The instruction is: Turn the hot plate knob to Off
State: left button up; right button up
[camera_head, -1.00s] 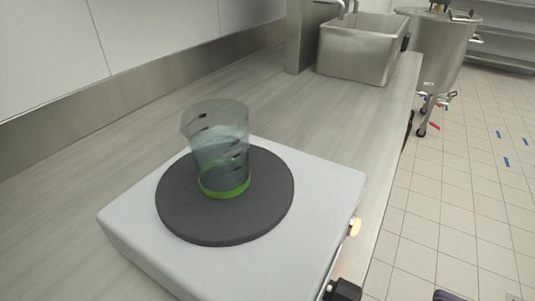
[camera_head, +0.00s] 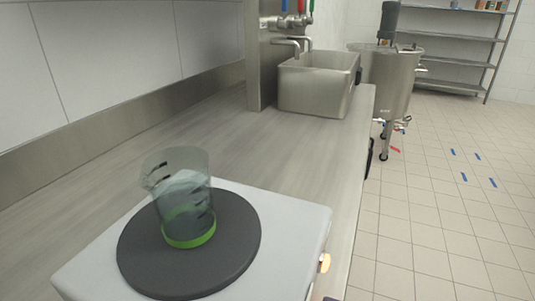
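The white hot plate (camera_head: 279,223) stands on the counter at the bottom of the head view, partly cut off by the lower edge. A glass beaker (camera_head: 181,187) with a green band at its base stands upright on the round dark heating disc (camera_head: 234,262). An orange light (camera_head: 325,263) glows on the hot plate's right-hand face. The black knob is almost wholly out of view; only a dark bit shows at the bottom edge. Neither of my grippers is in view.
A steel sink basin (camera_head: 317,84) with taps sits at the far end of the counter (camera_head: 262,151). A steel tank (camera_head: 385,82) on legs stands on the tiled floor beyond. Shelves (camera_head: 452,38) stand at the back. The floor right of the counter is mostly clear.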

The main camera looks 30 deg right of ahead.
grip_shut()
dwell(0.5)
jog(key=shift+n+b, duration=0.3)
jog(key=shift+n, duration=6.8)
